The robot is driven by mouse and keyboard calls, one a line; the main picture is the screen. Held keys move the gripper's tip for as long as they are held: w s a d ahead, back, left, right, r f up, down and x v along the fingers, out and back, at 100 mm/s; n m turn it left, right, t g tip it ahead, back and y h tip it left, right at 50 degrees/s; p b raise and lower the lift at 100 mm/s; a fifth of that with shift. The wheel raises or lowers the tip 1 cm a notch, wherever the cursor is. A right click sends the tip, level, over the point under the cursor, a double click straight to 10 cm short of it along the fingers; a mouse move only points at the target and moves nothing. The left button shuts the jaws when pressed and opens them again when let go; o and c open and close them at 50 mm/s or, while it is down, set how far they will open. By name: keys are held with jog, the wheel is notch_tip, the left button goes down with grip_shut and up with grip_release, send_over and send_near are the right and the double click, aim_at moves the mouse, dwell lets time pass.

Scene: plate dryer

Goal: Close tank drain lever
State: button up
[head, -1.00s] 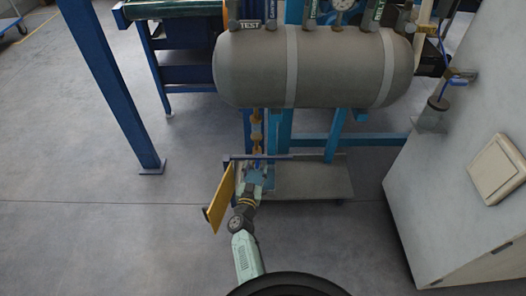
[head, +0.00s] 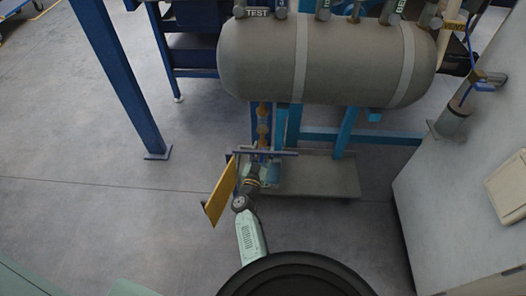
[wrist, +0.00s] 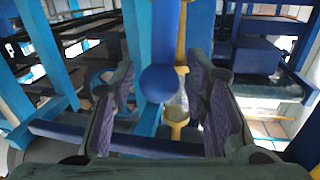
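The grey tank (head: 262,62) lies horizontally in the upper middle of the head view. A brass drain pipe (head: 263,122) runs down below it. My gripper (head: 257,168) is at the foot of this pipe, small and partly hidden in the head view. In the wrist view my gripper's fingers (wrist: 166,105) are spread apart. A blue bar with a rounded end (wrist: 160,84), which looks like the drain lever, shows between them with space on both sides; contact cannot be made out. Brass fittings (wrist: 178,112) show behind it.
A blue horizontal bar (head: 284,153) crosses near my gripper. A yellow plate (head: 220,192) stands left of my arm. A blue post (head: 118,80) is at left and a grey cabinet (head: 470,200) at right.

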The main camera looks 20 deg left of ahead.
grip_shut()
dwell(0.3)
dwell(0.3)
